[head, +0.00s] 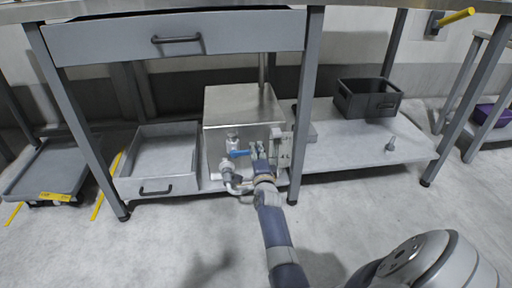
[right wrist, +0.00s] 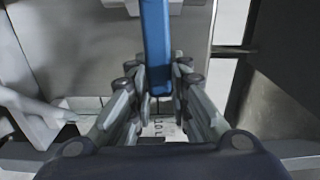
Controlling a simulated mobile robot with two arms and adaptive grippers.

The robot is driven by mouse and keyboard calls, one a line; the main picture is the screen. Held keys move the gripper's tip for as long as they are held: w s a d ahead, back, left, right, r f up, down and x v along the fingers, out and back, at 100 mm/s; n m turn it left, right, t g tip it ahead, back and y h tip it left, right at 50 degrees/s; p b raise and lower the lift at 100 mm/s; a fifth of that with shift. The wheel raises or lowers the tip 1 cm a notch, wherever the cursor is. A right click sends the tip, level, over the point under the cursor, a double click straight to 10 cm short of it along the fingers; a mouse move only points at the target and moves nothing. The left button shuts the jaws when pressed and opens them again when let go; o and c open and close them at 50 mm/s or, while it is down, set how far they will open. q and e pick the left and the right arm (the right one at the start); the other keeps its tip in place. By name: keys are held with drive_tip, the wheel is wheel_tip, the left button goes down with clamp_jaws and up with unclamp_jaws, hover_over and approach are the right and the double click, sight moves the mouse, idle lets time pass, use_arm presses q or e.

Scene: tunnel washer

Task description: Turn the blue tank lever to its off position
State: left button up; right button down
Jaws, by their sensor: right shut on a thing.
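The blue tank lever (head: 238,154) is on the pipework at the front of a metal tank (head: 240,105) under the table. In the head view it points right, roughly level, with its end at my right gripper (head: 257,151). In the right wrist view the blue lever (right wrist: 156,40) runs down from the top edge, and its lower end lies between the fingers of my right gripper (right wrist: 160,88). The right gripper is shut on the lever. Lettering shows on a pale label (right wrist: 158,128) below it, only partly readable. My left gripper is not in view.
An open grey drawer tray (head: 160,160) stands left of the tank. A dark bin (head: 368,98) and a small grey object (head: 391,144) are on the shelf to the right. A table leg (head: 305,110) stands close to the right of my gripper. The floor in front is clear.

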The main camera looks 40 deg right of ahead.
drive_tip(key=shift+f+m, duration=0.35)
drive_tip(key=shift+m, duration=0.05)
drive_tip(key=c, duration=1.5)
unclamp_jaws()
drive_tip(key=shift+f, duration=0.1)
drive_tip(key=shift+s, duration=0.1)
drive_tip(key=shift+v, duration=3.75)
